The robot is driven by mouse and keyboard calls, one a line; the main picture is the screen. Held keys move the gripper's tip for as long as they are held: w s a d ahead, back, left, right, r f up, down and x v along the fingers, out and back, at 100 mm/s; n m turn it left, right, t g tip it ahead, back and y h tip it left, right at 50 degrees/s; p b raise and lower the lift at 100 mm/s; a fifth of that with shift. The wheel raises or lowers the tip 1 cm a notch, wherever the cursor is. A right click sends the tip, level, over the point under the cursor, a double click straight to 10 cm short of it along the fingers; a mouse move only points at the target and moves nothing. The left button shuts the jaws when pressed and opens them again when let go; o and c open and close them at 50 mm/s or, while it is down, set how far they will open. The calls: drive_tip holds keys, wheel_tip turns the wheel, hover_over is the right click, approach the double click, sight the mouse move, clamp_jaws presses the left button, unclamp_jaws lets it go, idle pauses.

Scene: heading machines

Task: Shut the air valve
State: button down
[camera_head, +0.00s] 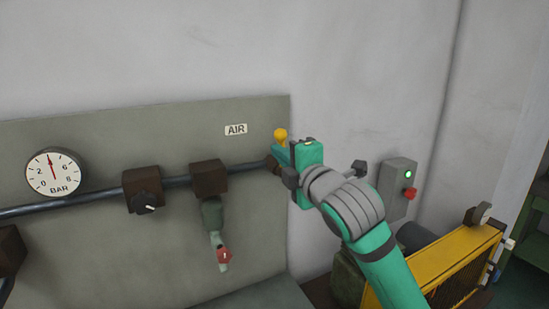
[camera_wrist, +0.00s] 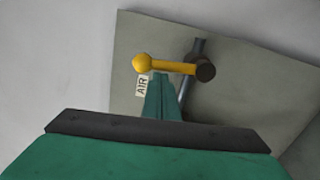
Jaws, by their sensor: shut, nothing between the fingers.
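The air valve has a yellow lever (camera_wrist: 175,67) with a round yellow knob at its end and a dark brown body (camera_wrist: 206,70) on the grey pipe. In the head view only the yellow knob (camera_head: 281,134) shows clearly, below and right of the AIR label (camera_head: 236,130); my gripper hides most of the lever. My gripper (camera_head: 278,153) is at the valve, its fingers shut and empty. In the wrist view the shut fingertips (camera_wrist: 160,75) end right at the lever, between knob and body. I cannot tell whether they touch it.
A pressure gauge (camera_head: 54,173) and a regulator with a dark knob (camera_head: 147,202) sit left along the pipe. A hanging fitting with a red part (camera_head: 224,254) is below. A grey switch box (camera_head: 398,187) with a green light and a yellow machine (camera_head: 459,266) stand right.

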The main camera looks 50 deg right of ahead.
drive_tip(key=shift+d, duration=0.25)
drive_tip(key=shift+s+d+r, duration=0.15)
drive_tip(key=shift+s, duration=0.05)
drive_tip(key=shift+s, duration=0.1)
idle(0.4)
drive_tip(key=v, duration=1)
drive_tip(key=shift+s+a, duration=0.3)
